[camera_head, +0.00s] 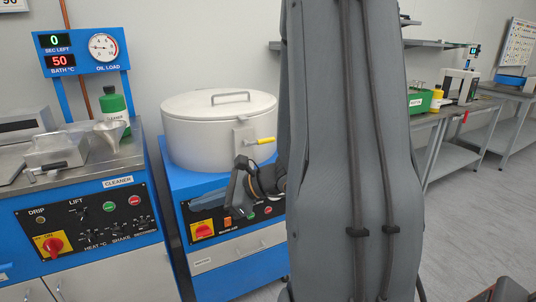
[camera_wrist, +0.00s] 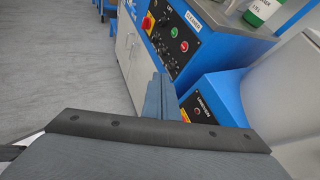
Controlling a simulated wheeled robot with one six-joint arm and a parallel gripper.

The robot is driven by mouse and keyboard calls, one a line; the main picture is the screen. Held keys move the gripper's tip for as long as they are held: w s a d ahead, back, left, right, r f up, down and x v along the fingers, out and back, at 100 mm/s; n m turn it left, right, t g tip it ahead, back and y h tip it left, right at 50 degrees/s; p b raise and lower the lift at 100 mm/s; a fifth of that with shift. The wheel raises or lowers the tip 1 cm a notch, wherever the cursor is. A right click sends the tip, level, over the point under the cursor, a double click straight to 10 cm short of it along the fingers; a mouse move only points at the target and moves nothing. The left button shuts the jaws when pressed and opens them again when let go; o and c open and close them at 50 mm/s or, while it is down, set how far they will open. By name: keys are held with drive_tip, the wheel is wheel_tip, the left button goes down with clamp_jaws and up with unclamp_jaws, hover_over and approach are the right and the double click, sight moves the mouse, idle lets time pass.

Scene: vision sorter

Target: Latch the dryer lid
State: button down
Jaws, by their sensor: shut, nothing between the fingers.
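The dryer is a round white drum with a flat white lid (camera_head: 222,101) and a grey bar handle on top, on a blue cabinet (camera_head: 183,192). The lid lies down on the drum. A latch with a yellow handle (camera_head: 264,141) sits on a plate on the drum's front right side, its handle pointing right, roughly level. My gripper (camera_head: 230,205) is below the latch, in front of the dryer's control panel, and is apart from the latch. In the wrist view my gripper (camera_wrist: 165,95) shows shut and empty. The latch is not in that view.
The cleaner unit (camera_head: 90,235) with its knobs and buttons stands left of the dryer. A green bottle (camera_head: 113,105) and a funnel (camera_head: 109,131) are on its top. My arm hides much of the middle right. Grey benches (camera_head: 450,125) stand at the far right.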

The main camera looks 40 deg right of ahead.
sight(258, 141)
drive_tip(key=d+m+t+h+b, duration=0.1)
drive_tip(key=d+m+t+h, duration=0.5)
drive_tip(key=d, duration=2.2)
drive_tip(key=m+h, duration=0.6)
drive_tip(key=m, duration=0.1)
drive_tip(key=shift+w+d+m+b, duration=0.15)
drive_tip(key=shift+d+m+b, duration=0.15)
drive_tip(key=shift+m+b, duration=0.1)
drive_tip(key=shift+w+r, duration=0.1)
drive_tip(key=w+d+r+p, duration=0.2)
drive_tip(key=w, duration=0.6)
drive_tip(key=shift+w+r+p, duration=0.3)
drive_tip(key=shift+w, duration=0.05)
drive_tip(key=shift+d, duration=0.1)
